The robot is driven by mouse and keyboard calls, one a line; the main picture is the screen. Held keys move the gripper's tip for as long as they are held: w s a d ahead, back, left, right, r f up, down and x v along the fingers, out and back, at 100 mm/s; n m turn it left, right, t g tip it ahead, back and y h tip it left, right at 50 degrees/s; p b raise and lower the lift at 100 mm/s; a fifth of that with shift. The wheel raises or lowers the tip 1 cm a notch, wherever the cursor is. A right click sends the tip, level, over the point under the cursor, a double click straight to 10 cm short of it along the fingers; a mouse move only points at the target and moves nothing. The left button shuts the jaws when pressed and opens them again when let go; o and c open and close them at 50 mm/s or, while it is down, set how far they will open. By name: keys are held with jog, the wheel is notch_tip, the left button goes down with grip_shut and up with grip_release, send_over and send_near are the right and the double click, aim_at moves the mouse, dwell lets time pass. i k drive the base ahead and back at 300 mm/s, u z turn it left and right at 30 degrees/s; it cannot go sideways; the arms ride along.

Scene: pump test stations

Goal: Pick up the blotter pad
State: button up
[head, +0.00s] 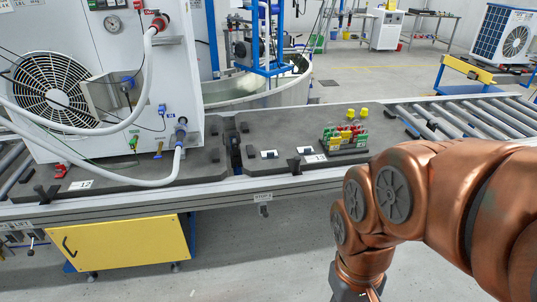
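I cannot make out a blotter pad in the head view. My copper-coloured arm reaches in from the right and bends downward near the bottom centre. Its lower end runs out of the picture at the bottom edge, so my gripper's fingers are not seen. What lies below that edge or behind the arm is hidden.
A white pump unit (100,70) with hoses stands at left. A yellow cabinet (125,243) sits below. Grey floor (250,255) is open before the conveyor.

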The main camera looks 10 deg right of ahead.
aim_at(270, 154)
jog(key=z, duration=0.35)
jog(key=i, duration=0.95)
jog(key=u, duration=0.35)
jog(key=i, duration=1.05)
jog(key=u, duration=0.75)
